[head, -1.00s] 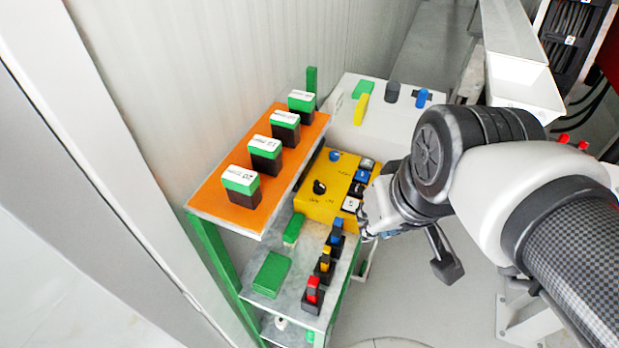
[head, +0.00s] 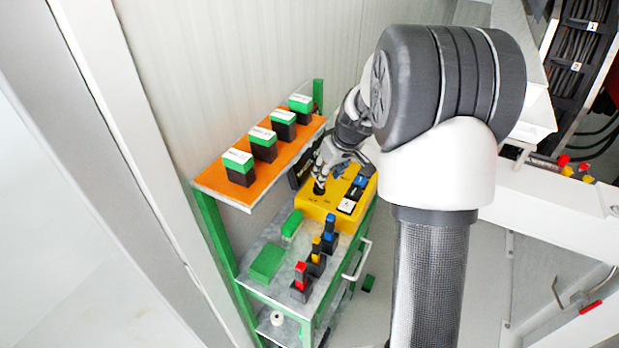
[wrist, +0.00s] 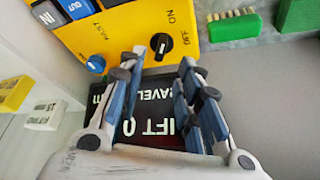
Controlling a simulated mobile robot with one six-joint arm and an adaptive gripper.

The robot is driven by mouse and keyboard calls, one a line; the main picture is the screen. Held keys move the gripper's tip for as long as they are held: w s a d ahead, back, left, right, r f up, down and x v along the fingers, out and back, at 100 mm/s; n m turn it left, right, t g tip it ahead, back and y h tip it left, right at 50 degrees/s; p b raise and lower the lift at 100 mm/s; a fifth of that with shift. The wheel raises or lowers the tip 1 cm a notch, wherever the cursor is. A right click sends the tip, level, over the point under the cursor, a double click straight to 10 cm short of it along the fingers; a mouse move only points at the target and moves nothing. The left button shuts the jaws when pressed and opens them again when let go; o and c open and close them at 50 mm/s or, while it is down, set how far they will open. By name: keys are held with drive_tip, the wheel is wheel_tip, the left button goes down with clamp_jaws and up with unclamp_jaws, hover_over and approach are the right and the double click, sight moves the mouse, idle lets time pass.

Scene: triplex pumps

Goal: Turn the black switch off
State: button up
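I cannot tell for sure which label the pointer faces. My gripper (wrist: 160,66) is open, its two fingers spread on either side of a line to the knob, with the tips just short of it. In the head view my gripper (head: 322,178) is over the left part of the yellow box (head: 330,212), partly covering the switch. Contact is not visible.
Blue and white buttons (head: 347,206) sit on the box's right side. An orange shelf (head: 215,181) with several green-topped black blocks stands left. Red, yellow and blue-topped switches (head: 301,283) line the lower grey shelf. A dark lettered panel (wrist: 150,115) lies beneath my fingers.

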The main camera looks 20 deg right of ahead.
sight(319, 188)
drive_tip(key=b+x, duration=0.1)
drive_tip(key=x, duration=0.6)
drive_tip(key=shift+w+f+b, duration=0.1)
drive_tip(key=shift+f+b, duration=0.1)
drive_tip(key=shift+b, duration=0.2)
clamp_jaws()
